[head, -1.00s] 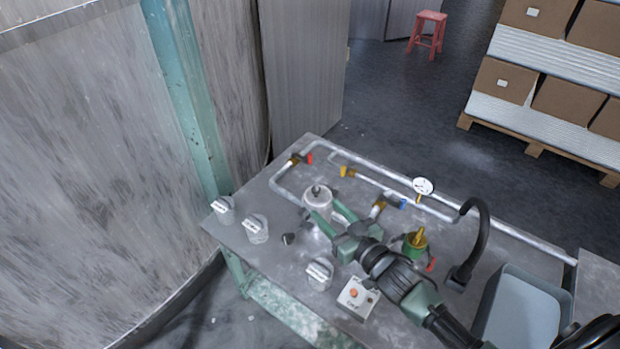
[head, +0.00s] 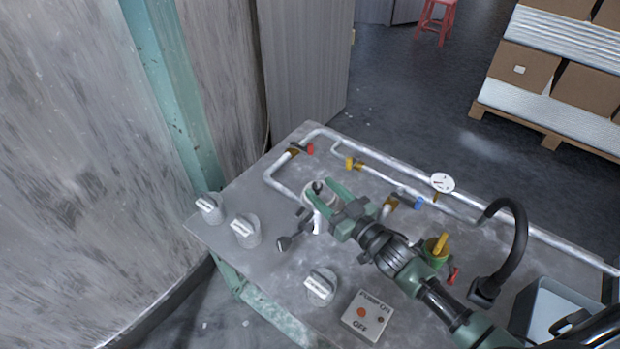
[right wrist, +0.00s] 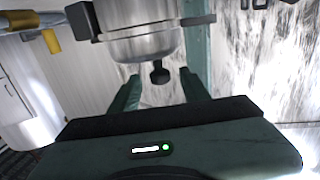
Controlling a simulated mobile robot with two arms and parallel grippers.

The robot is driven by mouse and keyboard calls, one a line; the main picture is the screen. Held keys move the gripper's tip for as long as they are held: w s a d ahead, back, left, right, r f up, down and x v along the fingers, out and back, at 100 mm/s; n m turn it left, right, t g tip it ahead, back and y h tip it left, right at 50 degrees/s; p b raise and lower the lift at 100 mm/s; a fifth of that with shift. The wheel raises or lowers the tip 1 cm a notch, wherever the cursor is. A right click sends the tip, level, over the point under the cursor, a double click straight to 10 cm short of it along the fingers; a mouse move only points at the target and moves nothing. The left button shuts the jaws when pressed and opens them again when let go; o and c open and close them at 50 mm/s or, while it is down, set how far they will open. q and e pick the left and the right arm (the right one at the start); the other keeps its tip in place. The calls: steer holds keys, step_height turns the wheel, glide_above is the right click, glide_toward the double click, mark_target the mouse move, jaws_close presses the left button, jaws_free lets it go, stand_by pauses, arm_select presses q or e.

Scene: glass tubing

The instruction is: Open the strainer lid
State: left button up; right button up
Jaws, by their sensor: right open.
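The strainer (head: 308,187) is a metal cylinder on the bench, at the bend of the pipe. A small black knob (head: 317,186) tops its lid. My right gripper (head: 319,191) is open, its two green fingers reaching to the lid with the tips beside the knob. In the right wrist view the strainer (right wrist: 145,42) hangs upside down, and the knob (right wrist: 160,73) shows in the gap between the open fingertips (right wrist: 159,80). Contact with the knob cannot be made out. The gripper hides part of the strainer's near side. My left gripper is out of view.
Pipes, a gauge (head: 442,183), a blue-handled valve (head: 417,202) and a yellow-green valve (head: 437,248) lie behind and right. Grey knobs (head: 245,230) and a switch box (head: 367,316) line the front.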

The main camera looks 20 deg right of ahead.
mark_target(314, 183)
steer(key=x, duration=0.5)
steer(key=shift+w+a, duration=0.15)
steer(key=shift+w, duration=0.1)
jaws_close()
stand_by(1.2)
